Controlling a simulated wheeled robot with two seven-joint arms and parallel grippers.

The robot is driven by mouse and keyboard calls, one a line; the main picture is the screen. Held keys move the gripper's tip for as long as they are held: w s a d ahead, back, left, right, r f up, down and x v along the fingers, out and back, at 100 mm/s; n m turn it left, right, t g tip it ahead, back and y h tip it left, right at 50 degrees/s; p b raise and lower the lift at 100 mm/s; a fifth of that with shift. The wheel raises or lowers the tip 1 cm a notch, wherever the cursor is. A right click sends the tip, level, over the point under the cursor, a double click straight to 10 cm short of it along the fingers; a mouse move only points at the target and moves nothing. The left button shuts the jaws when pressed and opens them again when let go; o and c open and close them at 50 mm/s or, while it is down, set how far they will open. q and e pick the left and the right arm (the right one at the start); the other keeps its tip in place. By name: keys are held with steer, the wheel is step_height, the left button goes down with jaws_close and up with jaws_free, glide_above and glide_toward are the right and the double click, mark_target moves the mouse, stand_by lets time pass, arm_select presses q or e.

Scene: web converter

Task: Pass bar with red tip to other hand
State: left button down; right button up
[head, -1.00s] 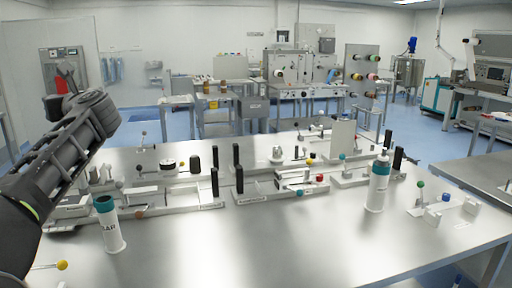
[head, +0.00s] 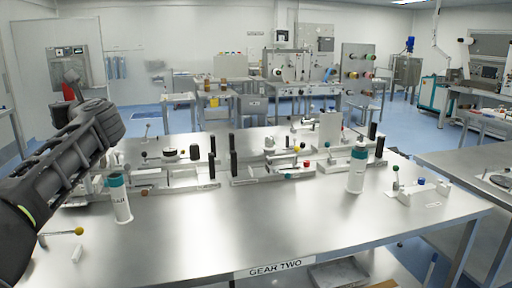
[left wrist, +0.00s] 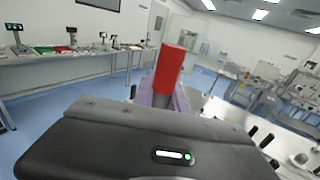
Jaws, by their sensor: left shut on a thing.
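The bar's red tip (head: 68,92) shows at the far left of the head view, at the end of my raised left arm. My left gripper (head: 72,81) is shut on the bar, held above and beyond the table's left side. In the left wrist view the red tip (left wrist: 170,68) stands up as a red cylinder on a short dark stem, just beyond my dark wrist housing. The rest of the bar is hidden behind that housing. My right gripper is in neither view.
The steel table (head: 300,222) has a clear front middle. Fixtures with upright black posts (head: 233,162) line its back half. White bottles with teal tops stand at left (head: 120,200) and right (head: 356,172). A yellow-knobbed rod (head: 78,231) lies front left.

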arm_select(q)
steer(key=s+d+f+m+t+h, duration=0.1)
steer(key=d+f+m+t+h, duration=0.1)
steer(key=d+f, duration=0.8)
steer(key=s+d+f+m+t+h, duration=0.2)
steer(key=d+f+m+h, duration=0.2)
steer(key=f, duration=1.7)
steer(key=s+d+f+m+t+h, duration=0.1)
steer(key=d+f+m+h, duration=0.3)
steer(key=d+f+h, duration=0.4)
steer(key=d+f+t, duration=0.1)
steer(key=d+f, duration=0.6)
steer(key=shift+s+d+f+t, duration=0.3)
steer(key=shift+s+d, duration=0.05)
steer(key=shift+s, duration=0.05)
steer(key=shift+r, duration=0.1)
steer(key=shift+d, duration=0.15)
steer(key=s+d+f+m+g+h, duration=0.1)
steer(key=d+h, duration=0.3)
steer(key=d, duration=0.4)
steer(key=s+d+f+m+g+h, duration=0.1)
steer(key=s+d+m+h, duration=0.2)
steer(key=d, duration=0.5)
steer(key=s+d+m+g+h, duration=0.2)
steer(key=s+d+m+h, duration=0.2)
steer(key=d, duration=0.4)
steer(key=shift+s+f+h, duration=0.25)
steer(key=shift+f+h, duration=0.05)
steer(key=shift+f, duration=0.1)
steer(key=shift+s, duration=0.1)
